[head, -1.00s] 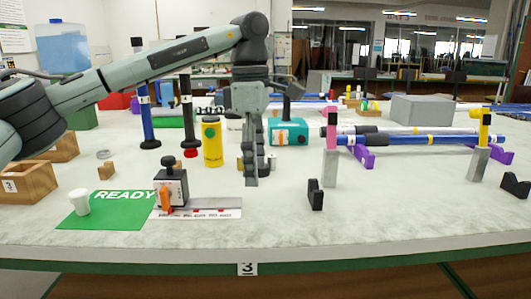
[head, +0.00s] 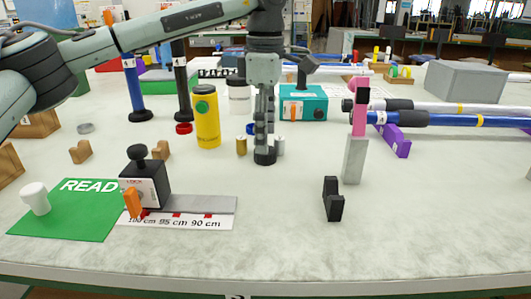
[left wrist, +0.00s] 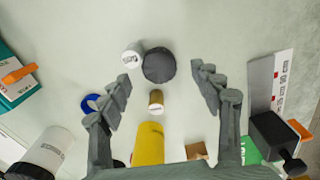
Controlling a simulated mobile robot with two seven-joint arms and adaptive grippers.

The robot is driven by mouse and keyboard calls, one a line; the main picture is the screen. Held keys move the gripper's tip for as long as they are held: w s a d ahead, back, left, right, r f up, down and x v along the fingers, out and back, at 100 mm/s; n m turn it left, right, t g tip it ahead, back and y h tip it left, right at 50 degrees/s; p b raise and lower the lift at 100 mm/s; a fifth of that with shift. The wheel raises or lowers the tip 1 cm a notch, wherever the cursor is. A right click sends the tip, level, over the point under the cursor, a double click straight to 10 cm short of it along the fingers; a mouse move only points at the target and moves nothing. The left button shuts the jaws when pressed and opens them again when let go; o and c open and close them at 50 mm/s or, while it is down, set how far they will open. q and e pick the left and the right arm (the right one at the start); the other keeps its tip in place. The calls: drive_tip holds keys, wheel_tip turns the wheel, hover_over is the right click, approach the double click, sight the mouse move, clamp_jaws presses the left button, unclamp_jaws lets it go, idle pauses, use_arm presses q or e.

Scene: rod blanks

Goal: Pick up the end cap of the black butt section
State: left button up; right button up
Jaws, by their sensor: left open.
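The black end cap (head: 265,157) is a short dark cylinder standing on the table, just under my left gripper (head: 264,143) in the head view. In the left wrist view the cap (left wrist: 159,66) lies between the spread fingertips of the left gripper (left wrist: 164,76), with a gap on each side. The gripper is open and empty, seen nearly edge-on in the head view. A white cap (left wrist: 132,55) stands close beside the black one, and a brass-coloured cap (left wrist: 156,99) stands nearby. A black rod section (head: 182,80) stands upright further back. My right gripper is out of view.
A yellow bottle (head: 207,117) stands left of the gripper, with a teal box (head: 303,103) behind. A blue cap (left wrist: 90,102) lies near. A black gauge block (head: 145,185) and green mat (head: 70,215) are front left.

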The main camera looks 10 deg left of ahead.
use_arm(q)
wheel_tip(320, 180, down, 3)
drive_tip(key=shift+r, duration=0.1)
drive_tip(key=c, duration=0.8)
drive_tip(key=shift+c, duration=0.2)
